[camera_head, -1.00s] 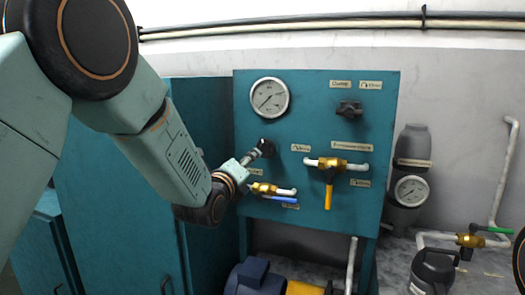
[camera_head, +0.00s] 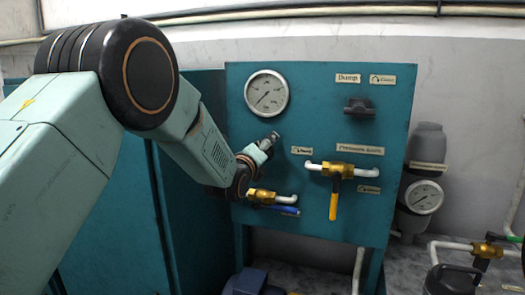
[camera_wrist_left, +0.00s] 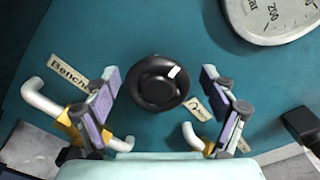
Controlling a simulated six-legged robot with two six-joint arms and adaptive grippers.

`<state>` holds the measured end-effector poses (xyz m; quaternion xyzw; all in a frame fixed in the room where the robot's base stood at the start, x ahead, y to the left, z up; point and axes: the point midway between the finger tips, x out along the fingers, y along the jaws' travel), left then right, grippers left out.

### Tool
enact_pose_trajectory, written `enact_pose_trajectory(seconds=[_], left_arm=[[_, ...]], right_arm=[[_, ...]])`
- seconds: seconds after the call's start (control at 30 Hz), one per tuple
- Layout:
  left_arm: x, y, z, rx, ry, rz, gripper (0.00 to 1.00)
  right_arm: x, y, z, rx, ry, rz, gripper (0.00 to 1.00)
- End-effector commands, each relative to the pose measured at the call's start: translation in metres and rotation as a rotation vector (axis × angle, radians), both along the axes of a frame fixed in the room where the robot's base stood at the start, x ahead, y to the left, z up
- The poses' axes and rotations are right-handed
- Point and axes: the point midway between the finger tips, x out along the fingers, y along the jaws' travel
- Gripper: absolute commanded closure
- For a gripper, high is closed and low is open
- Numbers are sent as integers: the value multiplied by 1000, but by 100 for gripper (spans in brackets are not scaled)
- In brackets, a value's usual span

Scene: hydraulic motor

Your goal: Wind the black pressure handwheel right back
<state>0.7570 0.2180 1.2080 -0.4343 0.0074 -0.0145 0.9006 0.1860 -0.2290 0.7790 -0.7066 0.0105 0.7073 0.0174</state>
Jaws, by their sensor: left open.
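The black pressure handwheel (camera_wrist_left: 160,82) shows whole in the left wrist view, a round knob with a white mark at its upper right. It sits on the teal panel (camera_wrist_left: 130,25). My left gripper (camera_wrist_left: 160,76) is open, with one finger on each side of the handwheel. Gaps show between both fingers and the knob. In the head view my left gripper (camera_head: 268,141) is at the panel below the large gauge (camera_head: 266,93) and hides most or all of the handwheel. My right gripper is not in view.
A brass valve with a yellow lever (camera_head: 334,200) is to the right of my gripper. A brass valve with a blue lever (camera_head: 286,210) is just below it. A black dump knob (camera_head: 359,106) is at the upper right. A grey cylinder with a gauge (camera_head: 420,195) stands right of the panel.

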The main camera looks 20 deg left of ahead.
Motion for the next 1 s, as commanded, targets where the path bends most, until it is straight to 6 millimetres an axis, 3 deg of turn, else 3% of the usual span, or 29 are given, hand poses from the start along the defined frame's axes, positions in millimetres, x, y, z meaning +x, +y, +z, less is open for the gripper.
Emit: enact_pose_trajectory(seconds=[0.07, 0.7, 1.0], left_arm=[[-1, 0, 0, 0, 1, 1, 16], [1, 1, -1, 1, 2, -3, 70], [2, 1, -2, -35, 5, -2, 72]], right_arm=[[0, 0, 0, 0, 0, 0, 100], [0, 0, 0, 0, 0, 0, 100], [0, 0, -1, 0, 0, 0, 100]])
